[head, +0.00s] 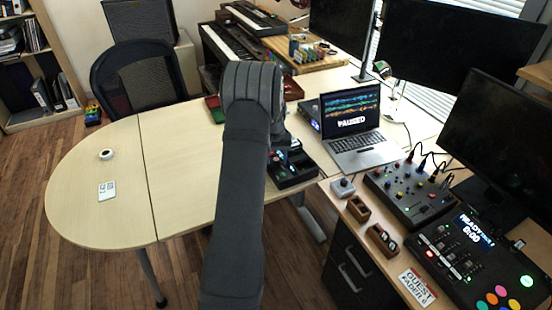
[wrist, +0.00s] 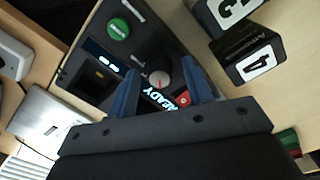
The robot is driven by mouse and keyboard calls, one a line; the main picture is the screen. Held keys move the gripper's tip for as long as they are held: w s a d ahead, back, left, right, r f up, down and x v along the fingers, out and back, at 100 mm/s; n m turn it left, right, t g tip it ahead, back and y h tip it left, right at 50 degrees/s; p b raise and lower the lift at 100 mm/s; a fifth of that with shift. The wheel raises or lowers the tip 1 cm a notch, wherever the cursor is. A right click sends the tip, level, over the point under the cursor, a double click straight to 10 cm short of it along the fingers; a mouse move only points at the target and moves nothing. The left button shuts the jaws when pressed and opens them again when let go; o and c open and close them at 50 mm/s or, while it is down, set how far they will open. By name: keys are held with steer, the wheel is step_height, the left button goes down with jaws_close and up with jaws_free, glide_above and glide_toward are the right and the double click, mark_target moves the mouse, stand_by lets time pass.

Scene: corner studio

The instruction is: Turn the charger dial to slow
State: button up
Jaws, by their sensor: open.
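The charger is a black box (wrist: 85,65) in the wrist view, with a green round button (wrist: 118,29), a small lit display and a "READY" screen. A round pale dial with a reddish side (wrist: 160,79) sits on its panel. My gripper (wrist: 158,72) is open, its two blue fingers on either side of the dial in the picture; I cannot tell whether they touch it. The dial's setting is not readable. In the head view my arm hides the gripper and part of a black box (head: 292,172) on the table, probably the charger.
A laptop (head: 355,140) reading "PAUSED" is right of my arm. A mixer (head: 405,195) and control panel (head: 480,260) are further right. The left table is mostly clear.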

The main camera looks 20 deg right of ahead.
step_height(320, 180, up, 17)
steer(key=shift+a+r, duration=0.15)
steer(key=shift+r, duration=0.05)
stand_by(0.3)
steer(key=shift+w, duration=0.1)
step_height(320, 180, down, 18)
steer(key=shift+r, duration=0.25)
stand_by(0.4)
steer(key=shift+d+r, duration=0.1)
steer(key=shift+d, duration=0.1)
